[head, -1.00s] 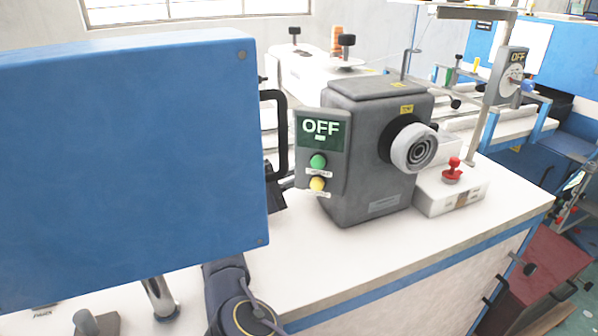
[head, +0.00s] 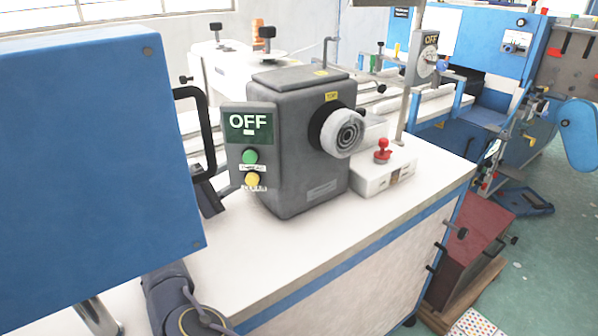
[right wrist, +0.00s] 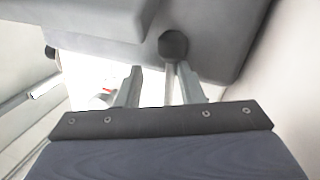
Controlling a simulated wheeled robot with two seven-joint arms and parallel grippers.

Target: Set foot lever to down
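No part is clearly recognizable as the foot lever in the head view. In the right wrist view a dark faceted knob (right wrist: 173,45) shows beside a grey housing (right wrist: 215,30), with a thin pale rod below it; I cannot tell whether this is the lever. My right gripper (right wrist: 162,85) has its fingers apart, one on each side of the rod, below the knob. Contact with the rod cannot be made out. In the head view a dark blue arm link of mine shows at the bottom left. My left gripper is not visible.
A large blue box (head: 90,170) blocks the left of the head view. Right of it stand a control box (head: 249,150) reading OFF, a grey motor housing (head: 300,185) and a red knob (head: 382,150) on a white block (head: 375,177). The white table (head: 285,250) is clear in front.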

